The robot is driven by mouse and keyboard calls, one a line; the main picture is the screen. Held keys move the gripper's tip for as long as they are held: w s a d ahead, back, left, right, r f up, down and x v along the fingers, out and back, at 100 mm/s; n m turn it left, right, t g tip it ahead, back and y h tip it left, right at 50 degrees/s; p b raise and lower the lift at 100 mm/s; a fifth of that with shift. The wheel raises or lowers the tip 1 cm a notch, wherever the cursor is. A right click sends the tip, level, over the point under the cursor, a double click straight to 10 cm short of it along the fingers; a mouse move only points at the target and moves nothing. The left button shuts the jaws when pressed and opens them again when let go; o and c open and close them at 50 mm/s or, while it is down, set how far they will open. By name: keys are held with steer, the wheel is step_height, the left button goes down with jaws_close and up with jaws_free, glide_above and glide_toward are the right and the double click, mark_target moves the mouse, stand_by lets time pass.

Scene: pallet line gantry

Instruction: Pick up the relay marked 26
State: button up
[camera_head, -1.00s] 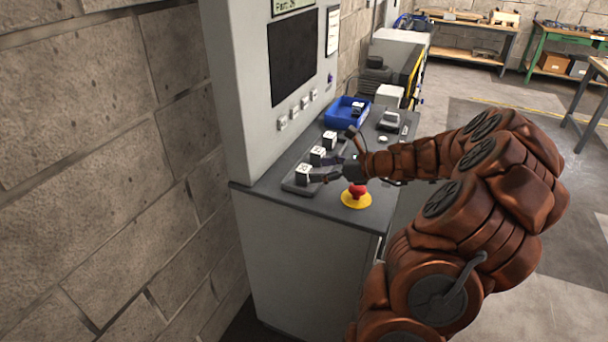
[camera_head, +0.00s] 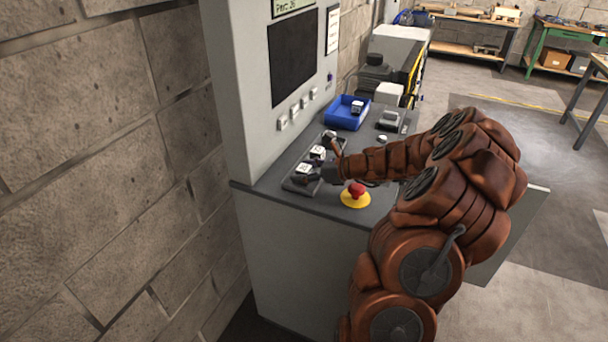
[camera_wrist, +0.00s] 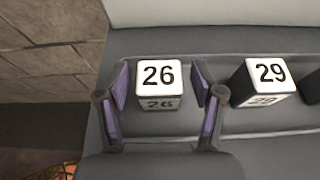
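The relay marked 29 (camera_wrist: 266,80) stands to the right in the wrist view.
Another cube (camera_head: 330,136) stands at the tray's far end. A red emergency button (camera_head: 356,188) on a yellow base is close to my arm. The console's upright screen panel (camera_head: 292,62) rises beside the tray.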

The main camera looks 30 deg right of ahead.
steer(key=c, duration=1.1)
steer(key=shift+o, duration=0.2)
steer(key=shift+r, duration=0.1)
